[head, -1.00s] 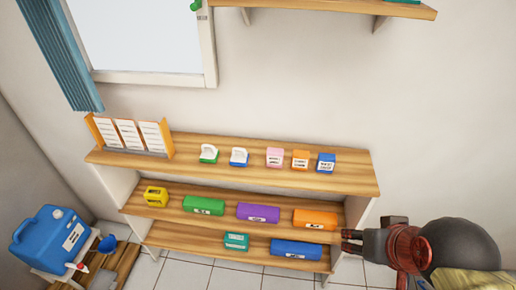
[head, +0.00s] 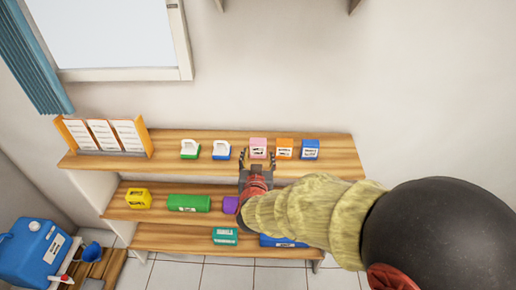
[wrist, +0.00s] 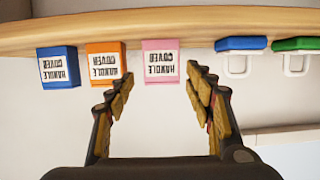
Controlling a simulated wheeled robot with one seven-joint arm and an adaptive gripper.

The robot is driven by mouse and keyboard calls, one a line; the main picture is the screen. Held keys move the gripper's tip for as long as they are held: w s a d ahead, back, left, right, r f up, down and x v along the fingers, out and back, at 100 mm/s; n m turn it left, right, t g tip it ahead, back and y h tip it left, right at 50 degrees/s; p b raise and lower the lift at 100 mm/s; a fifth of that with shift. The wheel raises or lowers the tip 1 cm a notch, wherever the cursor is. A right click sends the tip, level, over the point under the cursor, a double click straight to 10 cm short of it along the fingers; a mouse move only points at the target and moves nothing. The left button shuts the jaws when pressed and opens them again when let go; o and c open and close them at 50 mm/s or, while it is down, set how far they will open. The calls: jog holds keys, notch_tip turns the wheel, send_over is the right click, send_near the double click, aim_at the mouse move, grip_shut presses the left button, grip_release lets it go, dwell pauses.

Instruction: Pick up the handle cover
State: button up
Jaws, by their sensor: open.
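Three handle cover boxes stand in a row on the top shelf: a pink one (head: 258,147), an orange one (head: 284,148) and a blue one (head: 310,149). In the wrist view, upside down, the pink box (wrist: 161,62) lies ahead between my fingertips, with the orange box (wrist: 105,62) and blue box (wrist: 58,67) to its left. Their labels read "HANDLE COVER". My gripper (wrist: 155,80) is open and empty, in front of the pink box. In the head view my gripper (head: 256,162) is at the shelf's front edge. Whether a fingertip touches the orange box is unclear.
Lower shelves hold a yellow box (head: 138,198), a green box (head: 188,203) and others.

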aim_at(258, 149)
jog(key=b+x, duration=0.2)
jog(key=x, duration=0.5)
jog(key=shift+a+f+b, duration=0.1)
jog(key=shift+a+b, duration=0.05)
jog(key=shift+b, duration=0.25)
jog(key=shift+w, duration=0.35)
jog(key=c, duration=0.6)
